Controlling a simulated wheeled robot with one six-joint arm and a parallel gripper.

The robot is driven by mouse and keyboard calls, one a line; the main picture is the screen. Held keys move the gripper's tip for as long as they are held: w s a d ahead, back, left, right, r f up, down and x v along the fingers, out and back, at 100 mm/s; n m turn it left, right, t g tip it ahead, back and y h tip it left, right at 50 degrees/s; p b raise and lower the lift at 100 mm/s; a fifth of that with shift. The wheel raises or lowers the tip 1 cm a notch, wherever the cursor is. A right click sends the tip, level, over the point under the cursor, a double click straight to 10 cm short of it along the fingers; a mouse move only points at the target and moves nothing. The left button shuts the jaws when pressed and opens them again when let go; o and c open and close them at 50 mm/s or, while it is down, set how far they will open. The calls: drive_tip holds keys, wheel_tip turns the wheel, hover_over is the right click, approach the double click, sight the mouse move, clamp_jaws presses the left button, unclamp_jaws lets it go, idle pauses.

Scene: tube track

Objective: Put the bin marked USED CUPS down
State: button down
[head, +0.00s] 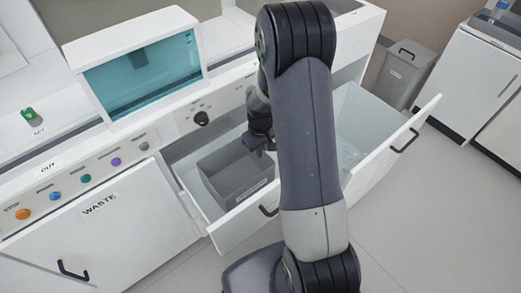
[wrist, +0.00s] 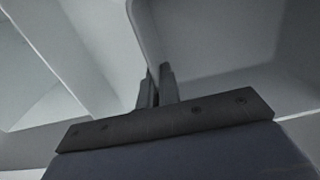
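A grey open-topped bin (head: 233,180) is in the pulled-out left drawer. A pale label on its front is too small to read, so I cannot confirm the USED CUPS marking. My gripper (head: 259,146) is at the bin's back right rim, partly hidden behind my arm. In the wrist view my gripper's fingers (wrist: 156,88) are close together with the thin bin wall (wrist: 146,40) running between them. I cannot tell whether the bin's base touches the drawer floor.
The left drawer (head: 229,229) and right drawer (head: 388,150) stand open. A closed WASTE door (head: 98,235) is to the left. A teal-windowed cabinet (head: 145,75) stands on the counter. A grey lidded bin (head: 405,72) stands at the back right. The floor at right is clear.

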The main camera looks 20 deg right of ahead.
drive_tip(key=c, duration=2.1)
unclamp_jaws()
drive_tip(key=shift+f, duration=0.15)
drive_tip(key=o, duration=0.5)
drive_tip(key=shift+c, duration=0.2)
wheel_tip(320, 180, up, 12)
drive_tip(key=p, duration=0.1)
drive_tip(key=shift+r, duration=0.25)
